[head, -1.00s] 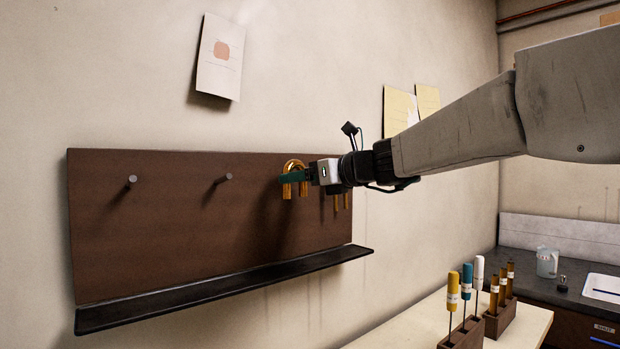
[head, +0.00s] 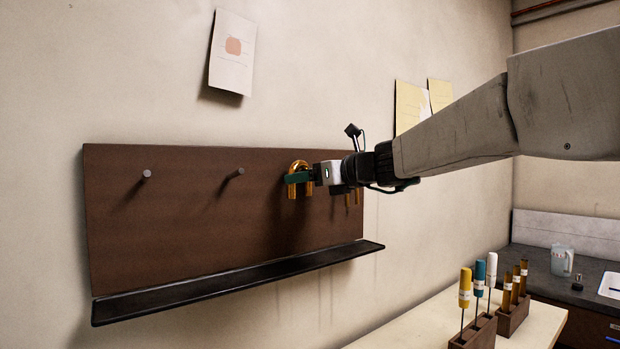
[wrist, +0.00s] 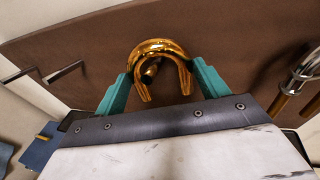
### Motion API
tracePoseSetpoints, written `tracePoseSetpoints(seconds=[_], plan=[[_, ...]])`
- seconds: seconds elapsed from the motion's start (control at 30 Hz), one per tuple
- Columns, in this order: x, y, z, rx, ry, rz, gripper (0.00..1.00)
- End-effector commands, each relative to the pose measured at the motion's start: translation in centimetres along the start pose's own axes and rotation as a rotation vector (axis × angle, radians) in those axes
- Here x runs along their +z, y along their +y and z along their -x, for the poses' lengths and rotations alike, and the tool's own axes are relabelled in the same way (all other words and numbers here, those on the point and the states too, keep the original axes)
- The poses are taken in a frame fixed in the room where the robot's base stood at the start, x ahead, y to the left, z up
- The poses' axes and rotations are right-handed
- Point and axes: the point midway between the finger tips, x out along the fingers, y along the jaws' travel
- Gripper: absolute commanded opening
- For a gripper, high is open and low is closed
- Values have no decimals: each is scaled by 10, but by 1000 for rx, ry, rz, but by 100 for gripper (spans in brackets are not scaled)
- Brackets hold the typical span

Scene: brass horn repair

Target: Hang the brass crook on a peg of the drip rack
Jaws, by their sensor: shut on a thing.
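The brass crook (head: 300,166) is a shiny U-shaped tube, held arch up with its legs down in front of the drip rack (head: 160,235). My gripper (head: 299,177) is shut on it; in the wrist view its green fingers (wrist: 162,88) flank the crook (wrist: 165,47). A rounded end (wrist: 150,71) shows inside the arch, perhaps a peg tip; I cannot tell whether the crook rests on it. The rack is a brown wall board with a left peg (head: 147,174) and a second peg (head: 239,172), both bare.
Another brass piece (head: 353,197) hangs at the rack's right, partly behind my gripper, and shows in the wrist view (wrist: 290,92). A black drip ledge (head: 235,279) runs under the board. A bench (head: 415,335) with handled tools in wooden blocks stands lower right.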

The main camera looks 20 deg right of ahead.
Motion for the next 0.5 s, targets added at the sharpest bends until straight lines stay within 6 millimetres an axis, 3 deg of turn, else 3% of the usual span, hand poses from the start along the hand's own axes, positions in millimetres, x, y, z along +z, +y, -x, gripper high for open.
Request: tracePoseSetpoints(seconds=[0.23,0.27,0.33,0.5], plan=[[0,0,0,0,0,0,45],[0,0,0,0,0,0,78],[0,0,0,0,0,0,98],[0,0,0,0,0,0,98]])
